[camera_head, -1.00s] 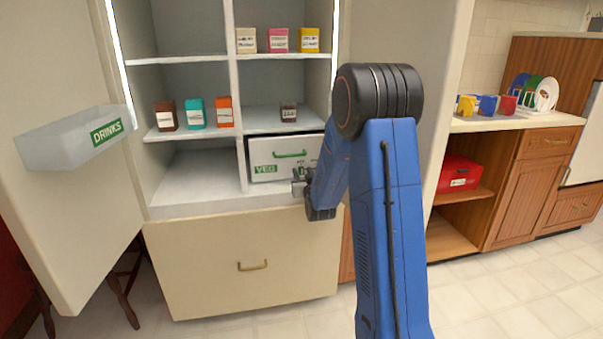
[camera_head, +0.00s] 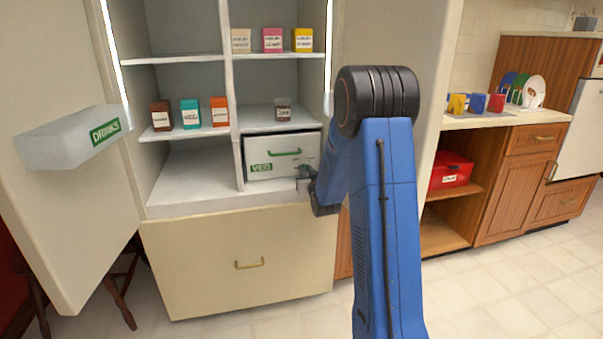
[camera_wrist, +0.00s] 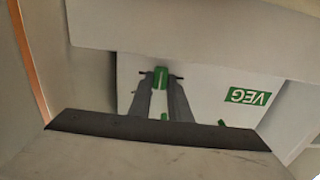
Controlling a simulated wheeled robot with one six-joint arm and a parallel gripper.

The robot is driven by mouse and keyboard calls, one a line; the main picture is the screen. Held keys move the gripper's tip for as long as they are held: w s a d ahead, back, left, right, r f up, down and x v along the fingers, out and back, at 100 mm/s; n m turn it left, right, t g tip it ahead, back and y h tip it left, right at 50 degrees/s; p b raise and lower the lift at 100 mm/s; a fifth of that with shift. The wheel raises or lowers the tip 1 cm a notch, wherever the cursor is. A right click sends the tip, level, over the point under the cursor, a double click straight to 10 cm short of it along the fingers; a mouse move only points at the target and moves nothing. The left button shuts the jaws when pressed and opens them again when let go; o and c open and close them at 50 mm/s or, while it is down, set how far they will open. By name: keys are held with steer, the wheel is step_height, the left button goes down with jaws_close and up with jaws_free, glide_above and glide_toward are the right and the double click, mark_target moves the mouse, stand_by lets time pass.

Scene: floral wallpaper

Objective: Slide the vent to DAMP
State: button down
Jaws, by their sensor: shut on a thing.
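The white VEG drawer (camera_head: 303,150) sits closed in the lower right fridge compartment. Its green VEG label shows upside down in the wrist view (camera_wrist: 248,95). A small green vent slider (camera_wrist: 160,78) is on the drawer front. My gripper (camera_wrist: 161,72) is shut on this slider, its two dark fingers close on either side. I cannot read a DAMP mark in either current view. Another bit of green shows between the fingers.
The drawer's green handle (camera_head: 284,152) is above the vent. A shelf with a brown jar (camera_head: 283,110) is just over the drawer. The fridge door with the DRINKS bin (camera_head: 75,135) stands open at left. A closed lower drawer (camera_head: 240,285) is below.

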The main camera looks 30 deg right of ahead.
steer(key=c, duration=1.6)
jaws_free()
steer(key=shift+c, duration=0.2)
steer(key=v, duration=1.7)
steer(key=shift+s, duration=0.2)
steer(key=shift+r, duration=0.1)
